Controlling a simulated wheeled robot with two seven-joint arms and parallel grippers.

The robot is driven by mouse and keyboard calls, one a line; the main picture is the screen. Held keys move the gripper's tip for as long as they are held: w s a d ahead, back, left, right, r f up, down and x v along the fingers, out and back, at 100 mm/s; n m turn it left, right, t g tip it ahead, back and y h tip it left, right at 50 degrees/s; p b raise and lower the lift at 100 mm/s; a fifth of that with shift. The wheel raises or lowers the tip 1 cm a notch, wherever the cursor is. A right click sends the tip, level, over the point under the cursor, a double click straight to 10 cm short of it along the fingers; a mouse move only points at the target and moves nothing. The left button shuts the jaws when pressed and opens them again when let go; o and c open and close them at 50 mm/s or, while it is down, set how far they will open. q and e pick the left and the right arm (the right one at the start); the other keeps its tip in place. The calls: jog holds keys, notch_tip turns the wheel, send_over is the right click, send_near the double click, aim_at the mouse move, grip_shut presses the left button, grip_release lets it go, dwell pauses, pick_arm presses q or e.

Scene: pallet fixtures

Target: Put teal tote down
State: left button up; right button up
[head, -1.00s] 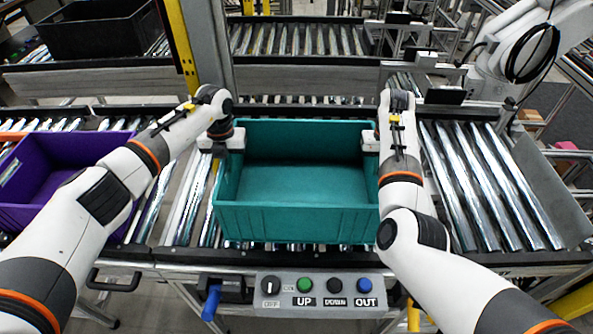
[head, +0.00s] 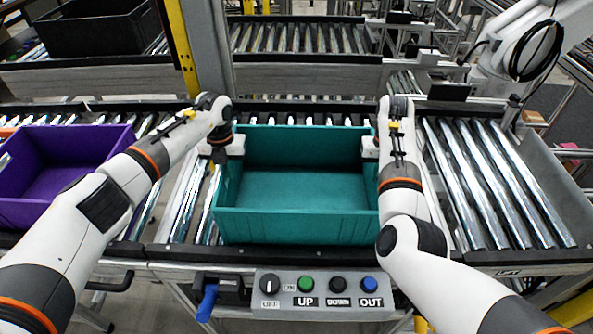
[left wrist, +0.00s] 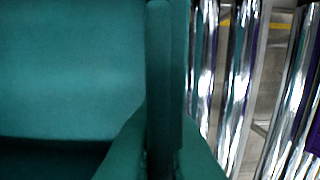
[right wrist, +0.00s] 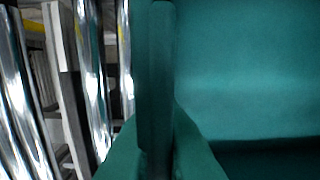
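The teal tote (head: 295,226) is upright and looks empty. It sits on or just above the roller conveyor in the middle of the head view; its underside is hidden, so I cannot tell if it touches the rollers. My left gripper (head: 235,145) is at the tote's left rim, and my right gripper (head: 370,147) is at its right rim. Both appear shut on the side walls. The tote's wall runs down the middle of the left wrist view (left wrist: 164,80) and of the right wrist view (right wrist: 155,80). The fingertips are mostly hidden.
A purple tote (head: 45,212) stands on the rollers at the left. Bare rollers (head: 485,185) lie to the right. A control panel (head: 322,287) with buttons is in front. A yellow post (head: 181,45) and a black tote (head: 92,28) are behind.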

pick_arm(q)
jog(key=o, duration=0.4)
jog(key=shift+r, duration=0.1)
pick_arm(e)
jog(key=o, duration=0.4)
jog(key=shift+s+r, duration=0.1)
pick_arm(q)
jog(key=shift+o, duration=0.2)
pick_arm(e)
jog(key=shift+o, duration=0.2)
pick_arm(q)
jog(key=shift+r, duration=0.25)
notch_tip(320, 180, up, 11)
jog(key=shift+r, duration=0.2)
pick_arm(e)
jog(key=shift+r, duration=0.15)
notch_tip(320, 180, up, 12)
jog(key=shift+f, duration=0.2)
pick_arm(q)
jog(key=shift+s, duration=0.1)
